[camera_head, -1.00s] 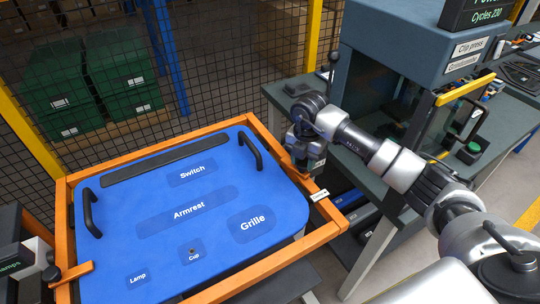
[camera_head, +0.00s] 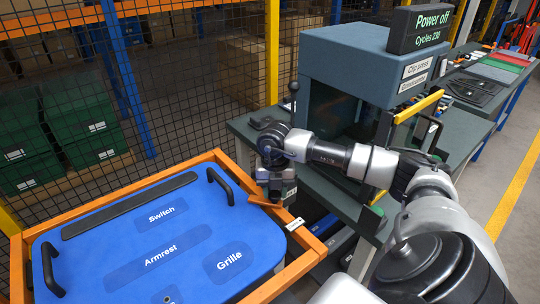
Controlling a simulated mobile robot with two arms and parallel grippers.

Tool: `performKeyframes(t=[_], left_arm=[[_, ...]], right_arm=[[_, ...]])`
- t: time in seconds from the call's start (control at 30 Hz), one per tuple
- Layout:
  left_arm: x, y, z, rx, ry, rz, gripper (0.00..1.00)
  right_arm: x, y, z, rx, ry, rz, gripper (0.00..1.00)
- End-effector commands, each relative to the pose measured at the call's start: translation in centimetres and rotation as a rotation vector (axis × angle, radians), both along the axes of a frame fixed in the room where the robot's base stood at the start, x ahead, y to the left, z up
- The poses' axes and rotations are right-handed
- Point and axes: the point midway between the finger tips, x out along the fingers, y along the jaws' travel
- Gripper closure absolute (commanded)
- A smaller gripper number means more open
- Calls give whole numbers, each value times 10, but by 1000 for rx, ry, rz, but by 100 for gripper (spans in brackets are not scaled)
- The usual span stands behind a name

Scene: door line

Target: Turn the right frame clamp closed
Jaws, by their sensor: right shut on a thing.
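The right frame clamp (camera_head: 264,203) is a small orange bar on the right rail of the orange frame (camera_head: 236,172). Part of it is hidden under my right gripper. Its visible end points left toward the edge of the blue door panel (camera_head: 190,212). My right gripper (camera_head: 275,196) points down over the rail and is shut on the clamp; its fingertips are mostly hidden. A white tag (camera_head: 295,224) sits on the rail just in front of the clamp. My left gripper is not in view.
The blue-grey press (camera_head: 350,65) stands on a green-topped bench (camera_head: 245,127) behind and right of my right arm. A black mesh fence (camera_head: 180,90) runs behind the frame. Black handles (camera_head: 222,186) rise from the panel. Open floor (camera_head: 500,170) lies at the right.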

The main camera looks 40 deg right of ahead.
Motion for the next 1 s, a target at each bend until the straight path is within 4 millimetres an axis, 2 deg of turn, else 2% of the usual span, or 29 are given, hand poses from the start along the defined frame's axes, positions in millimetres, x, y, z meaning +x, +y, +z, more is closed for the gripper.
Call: performKeyframes(t=[0.2,0.23,0.4,0.77,0.87,1.0], left_arm=[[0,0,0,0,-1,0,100],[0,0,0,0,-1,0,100],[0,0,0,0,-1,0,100],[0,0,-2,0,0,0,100],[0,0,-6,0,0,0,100],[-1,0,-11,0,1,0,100]], right_arm=[[1,0,1,1,-2,-1,100],[1,0,1,1,-2,-1,62],[1,0,0,0,-1,-2,37],[1,0,6,0,-3,-2,37],[1,-1,19,-1,-5,-3,37],[2,0,48,0,-8,-2,37]])
